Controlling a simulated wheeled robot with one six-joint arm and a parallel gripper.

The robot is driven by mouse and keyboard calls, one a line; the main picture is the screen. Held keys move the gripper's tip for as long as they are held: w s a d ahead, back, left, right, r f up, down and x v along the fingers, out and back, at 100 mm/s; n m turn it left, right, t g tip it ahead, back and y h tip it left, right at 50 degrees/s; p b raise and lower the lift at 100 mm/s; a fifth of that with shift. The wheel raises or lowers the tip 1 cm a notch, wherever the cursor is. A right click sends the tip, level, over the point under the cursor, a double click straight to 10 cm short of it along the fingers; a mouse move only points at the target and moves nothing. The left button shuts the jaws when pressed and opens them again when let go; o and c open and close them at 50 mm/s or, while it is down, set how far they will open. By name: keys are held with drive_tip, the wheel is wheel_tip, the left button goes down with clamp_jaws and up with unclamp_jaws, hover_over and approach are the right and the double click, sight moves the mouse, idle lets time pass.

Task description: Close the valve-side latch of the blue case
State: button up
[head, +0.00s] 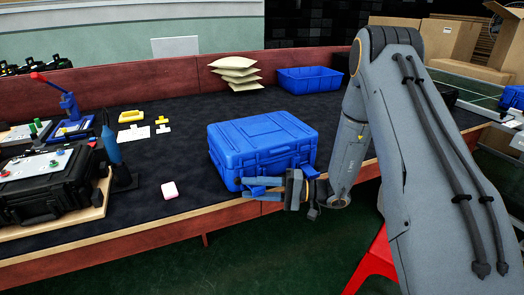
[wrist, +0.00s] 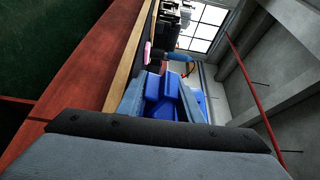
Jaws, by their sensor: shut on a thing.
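The blue case (head: 262,138) lies flat with its lid down near the front edge of the dark-topped table. My gripper (head: 258,188) is low at the case's front face, reaching in from the right. Its jaws are shut on a blue part of the case front, which also shows between the fingers in the wrist view (wrist: 162,88). This looks like a latch, but the fingers hide much of it, and I cannot tell whether it is fastened. The valve is not clearly visible.
A blue bin (head: 309,80) and stacked cream bags (head: 236,72) are behind. A red stool (head: 376,265) stands on the floor.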

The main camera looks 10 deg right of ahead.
idle(0.4)
drive_tip(key=shift+s+a+p, duration=0.15)
drive_tip(key=shift+s+a, duration=0.2)
drive_tip(key=shift+a, duration=0.2)
drive_tip(key=shift+s+a+p, duration=0.15)
drive_tip(key=shift+s+a, duration=0.15)
drive_tip(key=shift+a, duration=0.2)
drive_tip(key=o, duration=1.8)
drive_tip(key=shift+o, duration=0.2)
drive_tip(key=s+d+p, duration=0.1)
drive_tip(key=s+d, duration=0.2)
drive_tip(key=s, duration=0.2)
drive_tip(key=shift+d+p, duration=0.3)
drive_tip(key=shift+d, duration=0.1)
drive_tip(key=shift+s, duration=0.1)
